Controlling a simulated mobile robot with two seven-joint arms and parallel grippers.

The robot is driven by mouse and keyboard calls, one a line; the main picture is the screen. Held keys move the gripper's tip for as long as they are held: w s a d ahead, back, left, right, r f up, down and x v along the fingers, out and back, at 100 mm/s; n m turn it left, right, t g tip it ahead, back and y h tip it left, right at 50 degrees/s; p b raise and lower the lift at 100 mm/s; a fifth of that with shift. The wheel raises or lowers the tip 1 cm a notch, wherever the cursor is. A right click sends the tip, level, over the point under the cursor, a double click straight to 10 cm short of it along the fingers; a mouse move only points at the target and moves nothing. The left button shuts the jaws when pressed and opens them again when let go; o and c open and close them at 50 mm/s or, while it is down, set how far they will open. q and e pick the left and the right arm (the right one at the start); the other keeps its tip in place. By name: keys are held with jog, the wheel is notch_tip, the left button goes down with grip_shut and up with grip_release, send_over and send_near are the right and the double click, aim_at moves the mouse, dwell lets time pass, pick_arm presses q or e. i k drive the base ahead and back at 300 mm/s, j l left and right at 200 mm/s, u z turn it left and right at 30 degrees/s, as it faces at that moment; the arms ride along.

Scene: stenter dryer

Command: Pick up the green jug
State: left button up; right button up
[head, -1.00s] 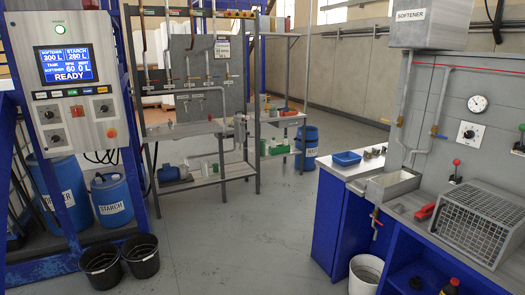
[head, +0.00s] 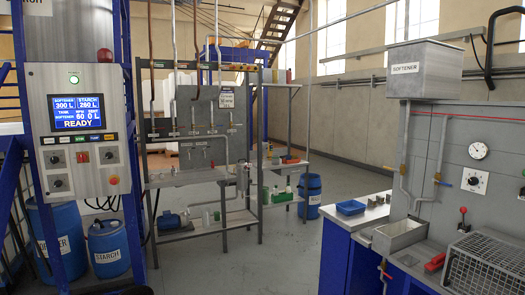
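Neither of my grippers shows in the head view.
A shelf rack (head: 205,176) with pipes and small vessels stands left of the container. A blue drum (head: 310,197) stands to its right. A control panel (head: 78,128) is at left, a blue bench with a metal trough (head: 399,234) at right. The grey floor (head: 265,262) between is clear.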

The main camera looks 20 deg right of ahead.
aim_at(266, 196)
jog(key=i+l+z, duration=0.85)
jog(key=i, duration=0.35)
jog(key=i+u, duration=0.15)
jog(key=i, duration=0.35)
jog(key=i+l+u, duration=0.15)
jog(key=i, duration=0.3)
jog(key=i+l+u, duration=0.15)
jog(key=i, duration=0.35)
jog(key=i+u, duration=0.2)
jog(key=i, duration=1.45)
jog(key=i+z, duration=0.45)
jog(key=i, duration=0.3)
jog(key=i+j+z, duration=0.2)
jog(key=i+z, duration=0.2)
jog(key=i, duration=0.3)
jog(key=i+l+z, duration=0.15)
jog(key=i+z, duration=0.6)
jog(key=z, duration=0.15)
jog(key=i+j+z, duration=0.1)
jog(key=i+z, duration=0.35)
jog(key=i+u, duration=0.3)
jog(key=i+l+u, duration=0.25)
jog(key=i, duration=0.2)
jog(key=i+l+u, duration=0.3)
jog(key=i+j, duration=0.1)
